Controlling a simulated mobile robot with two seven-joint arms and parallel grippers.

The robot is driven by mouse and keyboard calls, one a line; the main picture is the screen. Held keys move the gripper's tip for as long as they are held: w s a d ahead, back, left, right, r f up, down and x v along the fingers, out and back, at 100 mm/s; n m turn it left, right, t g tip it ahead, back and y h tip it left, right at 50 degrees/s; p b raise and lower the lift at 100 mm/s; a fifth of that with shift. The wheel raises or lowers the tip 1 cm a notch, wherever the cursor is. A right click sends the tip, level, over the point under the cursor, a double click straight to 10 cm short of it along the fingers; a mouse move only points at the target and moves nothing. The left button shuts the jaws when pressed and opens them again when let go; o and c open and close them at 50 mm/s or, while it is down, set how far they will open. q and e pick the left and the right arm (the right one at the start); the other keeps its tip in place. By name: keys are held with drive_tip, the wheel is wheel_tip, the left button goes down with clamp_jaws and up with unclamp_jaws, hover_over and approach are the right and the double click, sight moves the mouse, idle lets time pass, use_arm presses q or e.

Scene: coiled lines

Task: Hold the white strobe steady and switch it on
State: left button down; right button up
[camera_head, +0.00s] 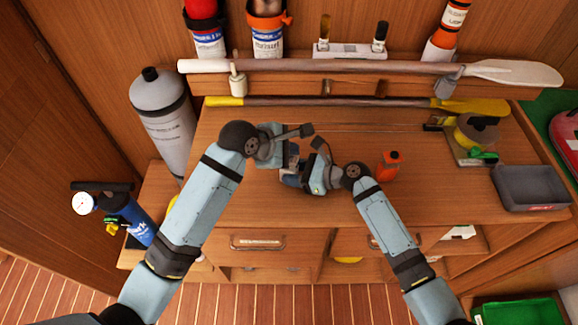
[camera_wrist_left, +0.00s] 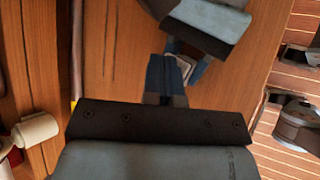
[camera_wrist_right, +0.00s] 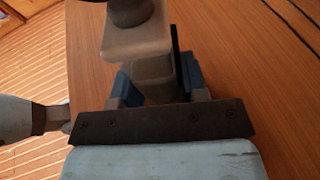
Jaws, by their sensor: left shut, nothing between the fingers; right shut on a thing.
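The white strobe (camera_wrist_right: 140,42) shows in the right wrist view as a pale, boxy body with a dark rounded top and a thin black upright part beside it. My right gripper (camera_wrist_right: 155,78) is shut on its lower body, a blue finger on each side. In the head view, my right gripper (camera_head: 291,180) is low over the middle of the bench, and the grippers largely hide the strobe. My left gripper (camera_head: 289,158) is just above it in the picture, shut and empty. The left wrist view shows the left fingers (camera_wrist_left: 168,60) close to the right gripper; contact with the strobe is unclear.
An orange bottle (camera_head: 388,165) stands right of my right wrist. Paddles (camera_head: 350,103) lie along the back. A grey cylinder (camera_head: 163,118) stands at the left.

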use_arm(q)
drive_tip(key=shift+f, duration=0.2)
idle(0.5)
drive_tip(key=shift+r, duration=0.7)
wheel_tip(320, 180, up, 6)
idle(0.6)
use_arm(e)
drive_tip(key=o, duration=0.8)
drive_tip(key=shift+d, duration=0.1)
